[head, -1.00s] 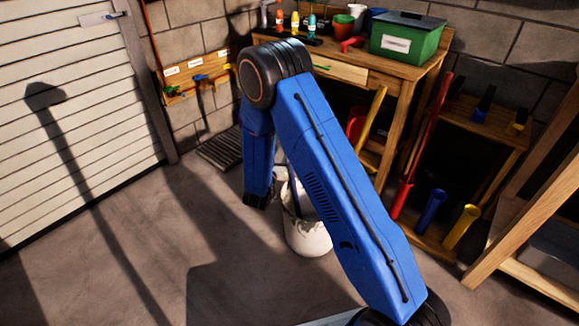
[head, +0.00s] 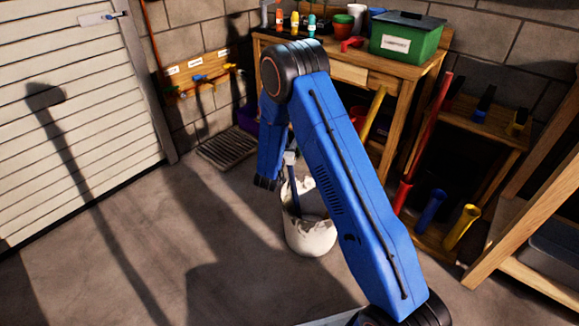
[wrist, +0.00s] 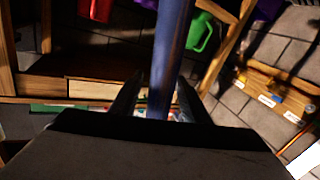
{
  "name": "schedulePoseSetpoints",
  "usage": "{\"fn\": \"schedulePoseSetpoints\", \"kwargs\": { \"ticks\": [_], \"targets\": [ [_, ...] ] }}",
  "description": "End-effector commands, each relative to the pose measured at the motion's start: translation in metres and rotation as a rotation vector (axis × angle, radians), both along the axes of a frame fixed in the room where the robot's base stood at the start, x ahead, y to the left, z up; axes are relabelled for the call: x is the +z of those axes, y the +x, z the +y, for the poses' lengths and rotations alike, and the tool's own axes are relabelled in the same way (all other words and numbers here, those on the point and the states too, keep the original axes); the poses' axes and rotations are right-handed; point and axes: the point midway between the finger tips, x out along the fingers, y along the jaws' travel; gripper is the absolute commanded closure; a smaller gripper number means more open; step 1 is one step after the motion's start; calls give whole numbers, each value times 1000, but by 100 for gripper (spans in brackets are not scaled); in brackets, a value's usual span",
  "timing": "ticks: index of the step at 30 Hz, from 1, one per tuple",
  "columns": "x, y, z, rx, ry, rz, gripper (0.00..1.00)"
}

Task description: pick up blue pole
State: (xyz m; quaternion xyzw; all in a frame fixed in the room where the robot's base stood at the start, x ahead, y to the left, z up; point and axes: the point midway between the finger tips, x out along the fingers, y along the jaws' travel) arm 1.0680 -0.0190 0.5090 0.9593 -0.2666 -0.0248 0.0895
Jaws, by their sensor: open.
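A white bucket (head: 310,235) with a ragged-looking rim stands on the floor, partly behind my arm. A thin blue pole (head: 294,192) stands in it, leaning slightly, with a pale piece near its upper end. My gripper is hidden or too unclear to make out in the head view. In the wrist view my gripper (wrist: 157,97) is open, its two dark fingers on either side of the blue pole (wrist: 173,45). The pole runs from the top edge down to between the fingers. I cannot tell whether either finger touches it.
A wooden workbench (head: 345,73) with a green bin (head: 407,38) stands behind. To the right are a tall red pole (head: 428,135), a short blue tube (head: 432,210) and a yellow tube (head: 461,226). Floor left of the bucket is clear.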

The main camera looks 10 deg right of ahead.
Motion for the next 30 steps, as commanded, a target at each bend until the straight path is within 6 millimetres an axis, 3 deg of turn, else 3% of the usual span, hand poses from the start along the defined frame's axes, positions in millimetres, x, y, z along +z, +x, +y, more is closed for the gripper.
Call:
{"fn": "schedulePoseSetpoints", "kwargs": {
  "ticks": [3,8,9,20,30],
  "targets": [
    [0,0,0,0,0,0,58],
    [0,0,0,0,0,0,96],
    [0,0,0,0,0,0,100],
    [3,0,0,0,0,-1,100],
    [49,-1,0,0,1,-4,100]
  ]
}}
